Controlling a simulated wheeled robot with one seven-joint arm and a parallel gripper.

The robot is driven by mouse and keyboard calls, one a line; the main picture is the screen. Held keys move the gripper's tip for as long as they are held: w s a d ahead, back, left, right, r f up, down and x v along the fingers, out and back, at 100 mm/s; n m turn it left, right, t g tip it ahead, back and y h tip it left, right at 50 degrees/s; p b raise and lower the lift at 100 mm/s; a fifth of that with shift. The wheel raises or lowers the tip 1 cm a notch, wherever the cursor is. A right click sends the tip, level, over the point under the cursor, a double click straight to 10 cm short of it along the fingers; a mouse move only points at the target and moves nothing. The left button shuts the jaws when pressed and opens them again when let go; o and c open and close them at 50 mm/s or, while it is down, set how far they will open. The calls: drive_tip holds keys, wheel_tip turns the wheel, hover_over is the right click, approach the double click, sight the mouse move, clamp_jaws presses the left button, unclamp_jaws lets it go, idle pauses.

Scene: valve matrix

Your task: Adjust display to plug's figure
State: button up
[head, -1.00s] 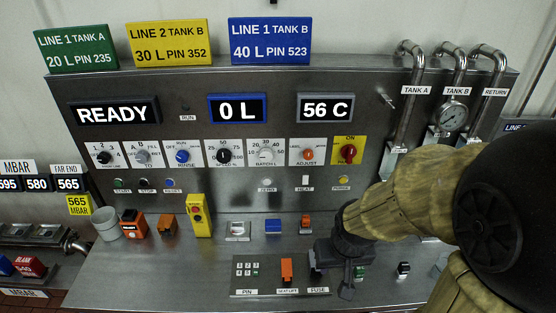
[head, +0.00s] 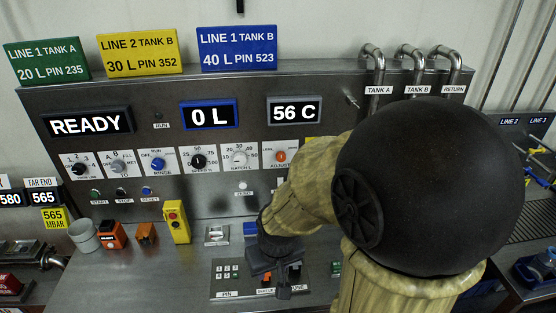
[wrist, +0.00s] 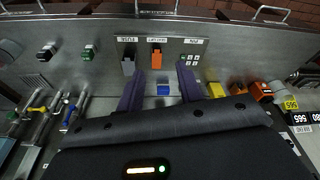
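The white-on-black display (head: 294,110) reads 56 C on the upright steel panel. The ADJUST knob (head: 280,157), an orange-red dial on a white plate, is below it, partly beside my arm. A blue block (wrist: 163,89) shows in that gap, beyond the fingers; contact cannot be told. I cannot make out which thing is the plug, or a figure on one.
Other displays read READY (head: 86,124) and 0 L (head: 209,115). Several knobs line the panel. Pipes (head: 412,68) rise at right. My arm hides the panel's right part.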

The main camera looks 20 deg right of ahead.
drive_tip(key=o, duration=0.3)
drive_tip(key=shift+o, duration=0.2)
drive_tip(key=w+d+f+m+t+b, duration=0.1)
drive_tip(key=w+d+t, duration=0.25)
drive_tip(key=w, duration=0.35)
drive_tip(key=w+d+f+m+t+h+b, duration=0.1)
drive_tip(key=w+d+t, duration=0.1)
drive_tip(key=w+t, duration=0.3)
drive_tip(key=w+d+f+m+t+b, duration=0.1)
drive_tip(key=w+d+t, duration=0.15)
drive_tip(key=w, duration=0.55)
drive_tip(key=d+r+m+t+h, duration=0.2)
drive_tip(key=d+r+t+h, duration=0.1)
drive_tip(key=d+h, duration=0.1)
drive_tip(key=shift+w+d+r+m+t, duration=0.15)
drive_tip(key=shift+w+d+m+t, duration=0.2)
drive_tip(key=shift+d, duration=0.3)
drive_tip(key=shift+w, duration=0.1)
